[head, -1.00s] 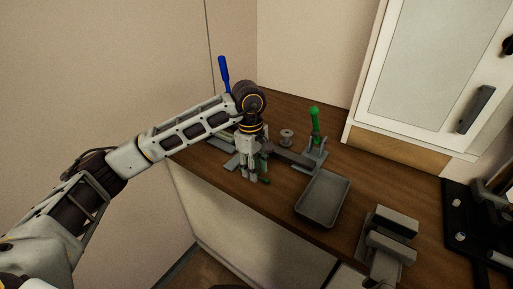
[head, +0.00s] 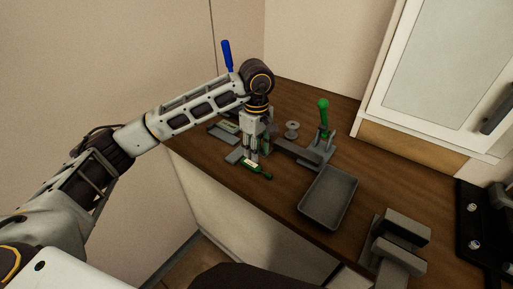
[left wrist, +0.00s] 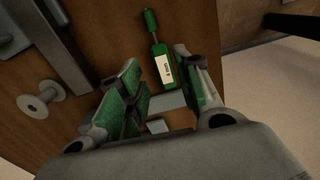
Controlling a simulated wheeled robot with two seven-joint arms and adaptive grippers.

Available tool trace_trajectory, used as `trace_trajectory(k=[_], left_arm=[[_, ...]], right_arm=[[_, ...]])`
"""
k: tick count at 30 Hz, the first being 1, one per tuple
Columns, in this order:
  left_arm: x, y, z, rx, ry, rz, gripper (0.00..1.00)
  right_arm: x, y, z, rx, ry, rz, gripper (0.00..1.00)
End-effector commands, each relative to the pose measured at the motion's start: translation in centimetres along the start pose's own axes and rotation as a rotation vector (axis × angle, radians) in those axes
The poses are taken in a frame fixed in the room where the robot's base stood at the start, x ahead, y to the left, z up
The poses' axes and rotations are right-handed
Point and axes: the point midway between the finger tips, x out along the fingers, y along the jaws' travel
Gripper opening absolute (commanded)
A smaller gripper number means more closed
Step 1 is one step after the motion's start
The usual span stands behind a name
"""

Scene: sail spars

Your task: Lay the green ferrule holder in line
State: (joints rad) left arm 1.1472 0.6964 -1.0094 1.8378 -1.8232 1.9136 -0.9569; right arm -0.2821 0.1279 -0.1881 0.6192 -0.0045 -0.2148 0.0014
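The green ferrule holder (head: 257,170) lies flat on the wooden counter near its front edge, with a white label facing up. In the left wrist view the holder (left wrist: 162,64) lies beyond my fingertips, its narrow neck and wider end pointing away. My left gripper (head: 250,158) points down just above and behind it. In the left wrist view the green-padded fingers (left wrist: 158,82) stand apart with nothing held between them. A small grey plate (head: 236,156) lies beside the holder, partly hidden by the gripper. My right gripper is not in view.
A grey bar (head: 296,152) runs to a clamp with a green handle (head: 323,112). A spool (head: 292,129) stands behind. A grey tray (head: 328,198) and a grey vise-like block (head: 398,252) lie to the right. A blue handle (head: 227,54) rises behind my arm.

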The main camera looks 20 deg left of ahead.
Motion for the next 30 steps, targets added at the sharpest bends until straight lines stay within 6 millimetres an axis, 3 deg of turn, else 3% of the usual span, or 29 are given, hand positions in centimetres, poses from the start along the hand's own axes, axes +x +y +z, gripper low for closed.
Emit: trace_trajectory(k=[25,30], left_arm=[[6.7,-0.1,0.1,0.001,-0.001,-0.002,0.34],[6.4,0.0,0.0,0.001,0.000,0.000,0.12]], right_arm=[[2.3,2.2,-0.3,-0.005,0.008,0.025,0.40],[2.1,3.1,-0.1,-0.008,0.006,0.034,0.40]])
